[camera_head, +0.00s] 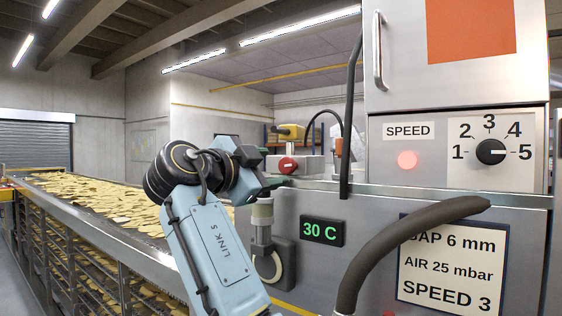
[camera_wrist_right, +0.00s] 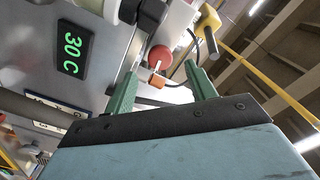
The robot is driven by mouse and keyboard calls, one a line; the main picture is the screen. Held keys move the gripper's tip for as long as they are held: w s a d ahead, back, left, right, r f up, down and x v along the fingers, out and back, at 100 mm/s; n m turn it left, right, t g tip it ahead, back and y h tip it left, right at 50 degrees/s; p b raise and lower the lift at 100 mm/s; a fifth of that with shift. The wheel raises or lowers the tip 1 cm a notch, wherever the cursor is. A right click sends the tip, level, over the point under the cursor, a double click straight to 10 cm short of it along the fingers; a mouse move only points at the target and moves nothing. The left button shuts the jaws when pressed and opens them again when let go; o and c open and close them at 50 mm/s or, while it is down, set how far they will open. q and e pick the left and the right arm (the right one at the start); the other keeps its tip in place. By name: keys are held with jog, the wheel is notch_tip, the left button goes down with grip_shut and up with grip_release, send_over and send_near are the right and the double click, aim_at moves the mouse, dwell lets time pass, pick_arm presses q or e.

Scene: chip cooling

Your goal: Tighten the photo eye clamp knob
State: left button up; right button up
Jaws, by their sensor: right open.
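The yellow photo eye (camera_head: 291,131) sits on a grey clamp block (camera_head: 310,163) on the machine's ledge. A red round knob (camera_head: 287,165) with a pale mark is on the block's front. In the right wrist view, the red knob (camera_wrist_right: 160,58) appears between and beyond the green fingertips, and the yellow photo eye (camera_wrist_right: 210,18) is above right. My right gripper (camera_head: 274,184) is just below and left of the knob; its fingers (camera_wrist_right: 160,80) are apart with nothing held. I cannot tell how tight the knob is. My left gripper is not in view.
A green 30 C display (camera_head: 322,231) and a speed dial (camera_head: 490,151) are on the machine front. A dark hose (camera_head: 410,238) curves across the foreground. A pale cylinder fitting (camera_head: 262,212) stands close under my gripper. A chip-covered conveyor (camera_head: 100,200) runs at left.

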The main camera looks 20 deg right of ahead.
aim_at(285, 166)
jog(key=shift+p+x, duration=0.55)
jog(key=shift+x, duration=1.8)
jog(key=c, duration=1)
